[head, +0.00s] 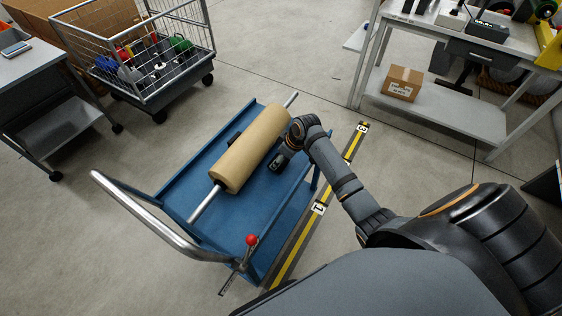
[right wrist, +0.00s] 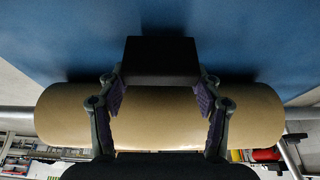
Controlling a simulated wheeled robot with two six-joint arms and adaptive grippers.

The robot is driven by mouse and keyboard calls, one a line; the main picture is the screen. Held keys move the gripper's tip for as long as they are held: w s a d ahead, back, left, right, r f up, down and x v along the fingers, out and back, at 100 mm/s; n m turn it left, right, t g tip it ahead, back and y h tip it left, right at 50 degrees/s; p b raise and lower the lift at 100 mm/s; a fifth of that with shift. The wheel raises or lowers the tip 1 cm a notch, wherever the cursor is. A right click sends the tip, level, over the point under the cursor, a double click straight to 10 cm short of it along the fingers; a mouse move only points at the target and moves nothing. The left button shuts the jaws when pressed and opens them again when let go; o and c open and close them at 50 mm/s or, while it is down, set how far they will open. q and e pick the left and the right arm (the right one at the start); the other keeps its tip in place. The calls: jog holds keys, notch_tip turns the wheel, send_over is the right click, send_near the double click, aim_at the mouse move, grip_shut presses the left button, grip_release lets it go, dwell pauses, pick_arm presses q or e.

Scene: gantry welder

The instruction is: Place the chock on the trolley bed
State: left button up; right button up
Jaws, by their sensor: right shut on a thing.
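My right gripper (right wrist: 161,95) has its two purple-padded fingers closed on the black chock (right wrist: 160,60), which sits between the fingertips. In the head view the right gripper (head: 279,162) is low over the right side of the blue trolley bed (head: 240,212), beside the tan roll. The tan roll (head: 250,150) lies lengthwise on the trolley with a steel bar through it; in the right wrist view the roll (right wrist: 160,118) spans behind the fingers. I cannot tell whether the chock touches the bed or the roll. My left gripper is out of view.
A dark block (head: 235,138) shows at the roll's left side. The trolley has a steel push handle (head: 150,220) and a red-knobbed lever (head: 251,240). A wire cart (head: 150,60) stands behind left, and a workbench (head: 450,80) behind right. Yellow-black floor tape (head: 300,240) runs alongside.

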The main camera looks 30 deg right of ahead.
notch_tip(320, 180, down, 2)
jog(key=shift+f, duration=0.1)
jog(key=o, duration=1.4)
jog(key=shift+c, duration=0.2)
jog(key=p+v, duration=0.1)
jog(key=v, duration=1.1)
jog(key=shift+p, duration=0.4)
jog(key=shift+d, duration=0.15)
